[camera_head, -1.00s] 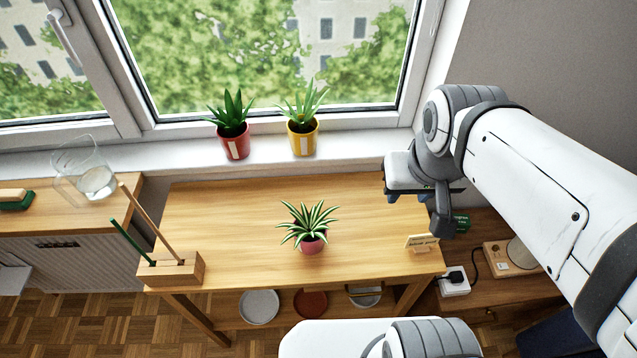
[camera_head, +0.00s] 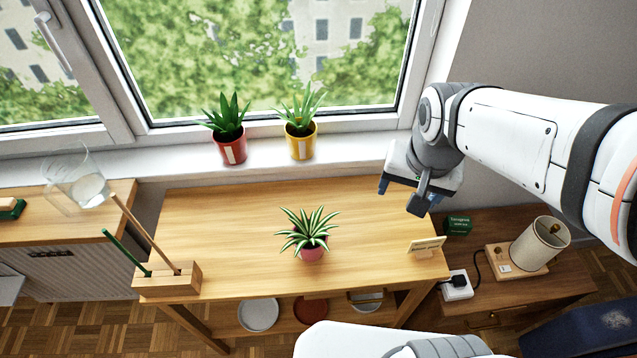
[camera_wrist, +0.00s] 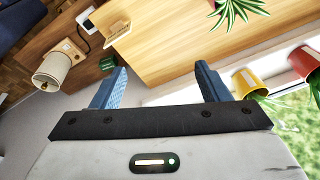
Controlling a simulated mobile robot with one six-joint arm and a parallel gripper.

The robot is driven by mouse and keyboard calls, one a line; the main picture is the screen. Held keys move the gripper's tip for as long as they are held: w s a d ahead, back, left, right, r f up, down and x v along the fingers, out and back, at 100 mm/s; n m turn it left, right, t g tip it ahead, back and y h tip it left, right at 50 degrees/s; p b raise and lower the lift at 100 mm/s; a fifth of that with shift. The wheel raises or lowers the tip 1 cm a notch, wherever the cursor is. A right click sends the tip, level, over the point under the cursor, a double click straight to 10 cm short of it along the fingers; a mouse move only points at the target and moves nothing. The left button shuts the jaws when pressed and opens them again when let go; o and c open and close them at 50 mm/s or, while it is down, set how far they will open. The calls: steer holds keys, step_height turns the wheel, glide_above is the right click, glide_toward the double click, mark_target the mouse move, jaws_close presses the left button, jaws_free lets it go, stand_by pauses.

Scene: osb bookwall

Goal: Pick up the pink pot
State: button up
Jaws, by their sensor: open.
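The pink pot (camera_head: 313,253) stands upright on the wooden table, right of its middle and near the front edge. It holds a spiky green-and-white striped plant (camera_head: 308,230) whose leaves hang over the rim. My gripper (camera_head: 402,196) is above the back right of the table, apart from the pot. In the wrist view my gripper (camera_wrist: 160,82) shows two blue fingers spread wide with nothing between them. In that view leaf tips (camera_wrist: 238,10) show at the top edge, and the pot itself is mostly cut off.
A red pot (camera_head: 231,149) and a yellow pot (camera_head: 301,143) stand on the windowsill. A wooden block with two sticks (camera_head: 167,279) is at the table's left, a small sign (camera_head: 427,245) at its right. A lamp (camera_head: 540,242) stands further right. The tabletop around the pot is clear.

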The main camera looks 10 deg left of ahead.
mark_target(310, 234)
steer(key=o, duration=0.4)
steer(key=w+a+f+m, duration=0.1)
steer(key=a+f, duration=0.2)
steer(key=w+a+f+g+b, duration=0.1)
steer(key=a+f, duration=0.2)
steer(key=w+a+f+m, duration=0.1)
steer(key=a+f, duration=0.2)
steer(key=a, duration=0.1)
steer(key=shift+w+f+m, duration=0.1)
steer(key=shift+w+m, duration=0.2)
steer(key=shift+w, duration=0.05)
steer(key=shift+o, duration=1.2)
steer(key=a+f+m, duration=0.1)
steer(key=a+f, duration=0.2)
steer(key=a+f+m+g+b, duration=0.1)
steer(key=a+f, duration=0.3)
steer(key=shift+s+a+f, duration=0.15)
steer(key=shift+a+f, duration=0.05)
steer(key=shift+f, duration=0.1)
steer(key=shift+s+a+f, duration=0.1)
steer(key=shift+a+f, duration=0.05)
steer(key=shift+f, duration=0.45)
steer(key=shift+a+f, duration=0.15)
steer(key=shift+f, duration=0.45)
steer(key=shift+a+f+p, duration=0.15)
steer(key=shift+f+p, duration=0.4)
steer(key=shift+f, duration=2.4)
